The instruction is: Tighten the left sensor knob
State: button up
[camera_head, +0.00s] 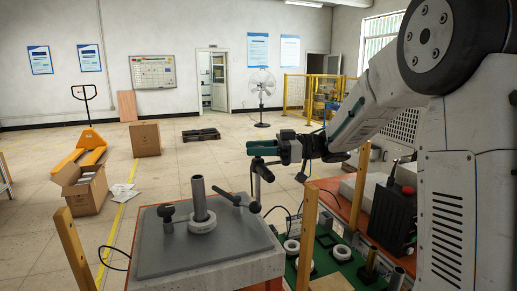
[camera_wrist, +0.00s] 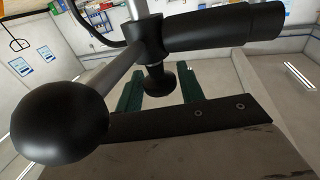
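My gripper (camera_head: 262,148) has teal fingers and hangs in the air, pointing left, above the right rear part of the grey heater top (camera_head: 158,257). In the wrist view its two fingers (camera_wrist: 160,91) stand apart. A small black knob (camera_wrist: 157,80) under a black clamp with a thick handle (camera_wrist: 220,32) appears in front of the gap between them; I cannot tell whether it touches them. A metal rod and a large black ball (camera_wrist: 58,120) belong to this sensor stand. The head view shows a dark clamp (camera_head: 263,171) just below my gripper. Another black-knobbed piece (camera_head: 166,212) stands at left.
A metal post (camera_head: 199,198) rises from a white ring (camera_head: 202,223) on the heater top. A black bar (camera_head: 230,197) reaches right of it. Wooden posts (camera_head: 78,254) stand around. A green board with rings (camera_head: 340,252) and a dark control box (camera_head: 391,216) are at right.

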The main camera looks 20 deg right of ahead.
jog(key=c, duration=0.5)
jog(key=shift+o, duration=0.2)
jog(key=shift+m+t, duration=0.4)
jog(key=shift+t, duration=0.2)
jog(key=m+t+h, duration=0.3)
jog(key=t, duration=0.2)
jog(key=shift+m, duration=0.3)
jog(key=shift+m+t+h, duration=2.2)
jog(key=shift+t+h, duration=0.1)
jog(key=shift+h, duration=0.3)
jog(key=o, duration=0.9)
